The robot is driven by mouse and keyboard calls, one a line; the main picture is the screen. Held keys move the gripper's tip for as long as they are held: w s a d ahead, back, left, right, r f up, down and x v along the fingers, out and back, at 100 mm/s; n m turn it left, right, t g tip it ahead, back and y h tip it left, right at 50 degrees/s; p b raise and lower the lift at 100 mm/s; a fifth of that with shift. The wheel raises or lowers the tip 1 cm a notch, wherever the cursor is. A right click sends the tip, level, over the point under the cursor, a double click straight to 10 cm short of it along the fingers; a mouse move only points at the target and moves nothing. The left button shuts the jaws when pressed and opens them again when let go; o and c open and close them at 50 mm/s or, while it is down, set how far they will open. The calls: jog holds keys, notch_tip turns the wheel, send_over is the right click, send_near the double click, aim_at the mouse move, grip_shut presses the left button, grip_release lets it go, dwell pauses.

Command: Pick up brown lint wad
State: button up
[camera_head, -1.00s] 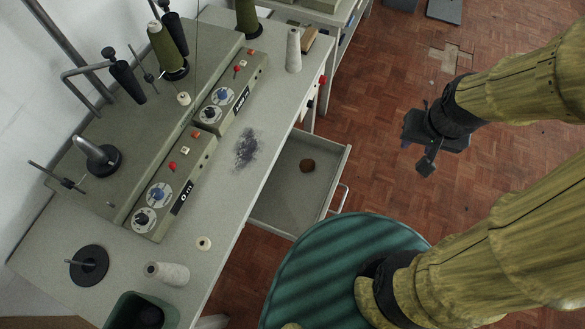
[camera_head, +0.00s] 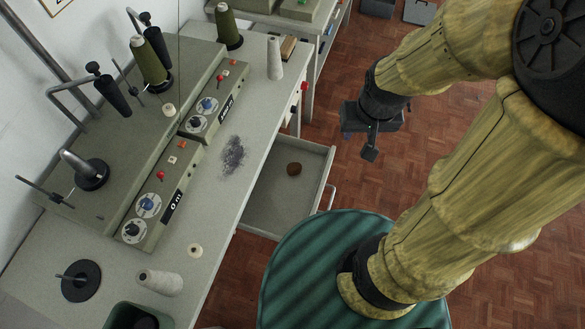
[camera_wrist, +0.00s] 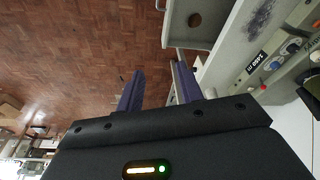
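The brown lint wad (camera_head: 294,169) is a small dark brown lump lying in the open drawer (camera_head: 270,208) under the machine table. It also shows near the top of the wrist view (camera_wrist: 195,19), inside the drawer. My gripper (camera_head: 370,153) hangs above the floor to the right of the drawer, apart from the wad. In the wrist view its two purple-blue fingers (camera_wrist: 158,88) stand well apart with nothing between them.
A red knob (camera_head: 304,86) sits on the table's edge. The drawer handle (camera_head: 331,197) faces the floor. Parquet floor is clear around my gripper.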

jog(key=o, duration=0.4)
jog(key=shift+f, duration=0.1)
jog(key=shift+c, duration=0.2)
jog(key=shift+o, duration=1)
jog(key=w+a+f+g+b, duration=0.1)
jog(key=w+a+f+b, duration=0.4)
jog(key=f, duration=0.6)
jog(key=w+b, duration=0.2)
jog(key=b, duration=0.1)
jog(key=shift+w+a+f+b, duration=0.15)
jog(key=shift+w+a+b, duration=0.25)
jog(key=g+b, duration=0.2)
jog(key=b, duration=0.4)
send_over(294, 166)
jog(key=shift+f, duration=5.4)
jog(key=shift+m, duration=0.3)
jog(key=f, duration=1.1)
jog(key=shift+w+d+f, duration=0.1)
jog(key=shift+d+f, duration=0.1)
jog(key=shift+d, duration=0.05)
jog(key=shift+f, duration=0.1)
jog(key=f, duration=0.4)
jog(key=shift+s+a, duration=0.2)
jog(key=shift+a, duration=0.1)
jog(key=shift+f, duration=0.55)
